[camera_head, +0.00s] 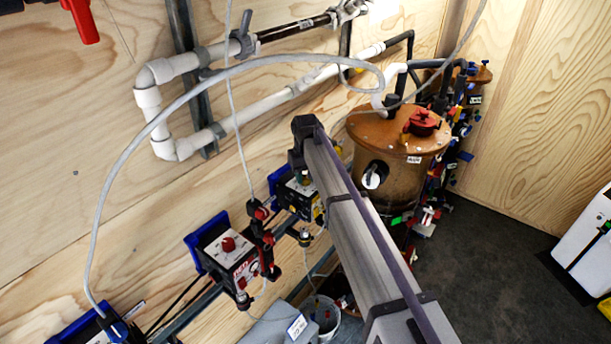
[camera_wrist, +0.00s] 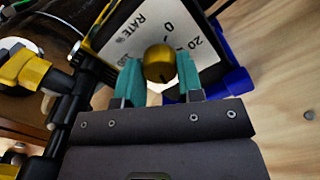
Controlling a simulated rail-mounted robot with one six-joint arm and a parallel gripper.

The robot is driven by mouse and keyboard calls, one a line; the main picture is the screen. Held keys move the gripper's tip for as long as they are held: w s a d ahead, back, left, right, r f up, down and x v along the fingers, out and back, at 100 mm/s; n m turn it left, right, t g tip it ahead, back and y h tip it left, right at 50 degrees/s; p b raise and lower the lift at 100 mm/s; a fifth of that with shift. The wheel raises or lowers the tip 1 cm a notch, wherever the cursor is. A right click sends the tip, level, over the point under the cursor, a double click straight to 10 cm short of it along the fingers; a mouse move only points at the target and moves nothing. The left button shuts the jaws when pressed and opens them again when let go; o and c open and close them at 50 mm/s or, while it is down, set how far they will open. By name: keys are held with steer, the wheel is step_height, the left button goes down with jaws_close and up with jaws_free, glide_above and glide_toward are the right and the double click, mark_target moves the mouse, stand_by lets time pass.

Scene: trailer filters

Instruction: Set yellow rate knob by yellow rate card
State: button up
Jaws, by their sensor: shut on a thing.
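The yellow rate knob (camera_wrist: 159,57) sits on a white dial plate (camera_wrist: 133,45) printed with RATE, %, 0 and 20. My gripper (camera_wrist: 159,72) has its two teal fingers shut on the knob, one on each side. The knob is still mounted on the plate, and a small dark mark shows on its lower edge. In the head view the yellow-marked pump box (camera_head: 297,192) is partly covered by my arm, and the knob and fingers are hard to make out there. I cannot identify a yellow rate card in either view.
A box with a red knob (camera_head: 228,244) stands left of the yellow-marked one. Yellow and black fittings (camera_wrist: 25,72) crowd the left of the wrist view. A brown-lidded tank (camera_head: 385,128) stands to the right. Grey tubing (camera_head: 150,150) loops overhead.

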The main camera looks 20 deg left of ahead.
steer(key=m, duration=1)
steer(key=shift+m, duration=0.4)
stand_by(0.4)
steer(key=o, duration=0.9)
step_height(320, 180, up, 8)
steer(key=p, duration=0.7)
steer(key=shift+p, duration=0.4)
steer(key=shift+f, duration=0.25)
